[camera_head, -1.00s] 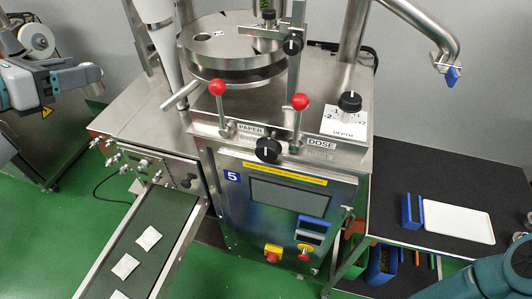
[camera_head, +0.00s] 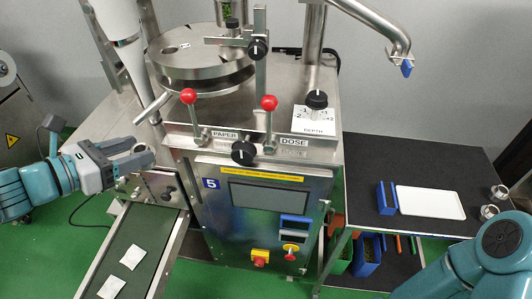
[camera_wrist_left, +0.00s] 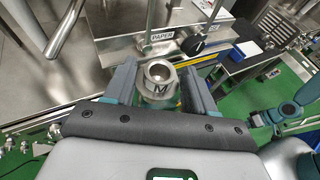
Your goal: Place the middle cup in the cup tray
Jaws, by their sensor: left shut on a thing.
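The middle cup (camera_wrist_left: 160,78) is a small steel cup marked "M". It sits between the two fingers of my left gripper (camera_wrist_left: 158,88) in the left wrist view, upright with its opening showing. In the head view my left gripper (camera_head: 138,157) is shut on the cup, in front of the machine's left corner and above the conveyor's upper end. A flat white tray (camera_head: 430,202), which I take as the cup tray, lies on the dark table at the right, far from the cup. My right arm shows at the lower right, but its gripper is out of view.
Two steel cups (camera_head: 489,212) stand right of the tray, and a blue holder (camera_head: 387,198) stands to its left. The packing machine (camera_head: 255,205), with red-knobbed levers, stands between my left gripper and the tray. White teabags (camera_head: 133,257) lie on the conveyor (camera_head: 150,232).

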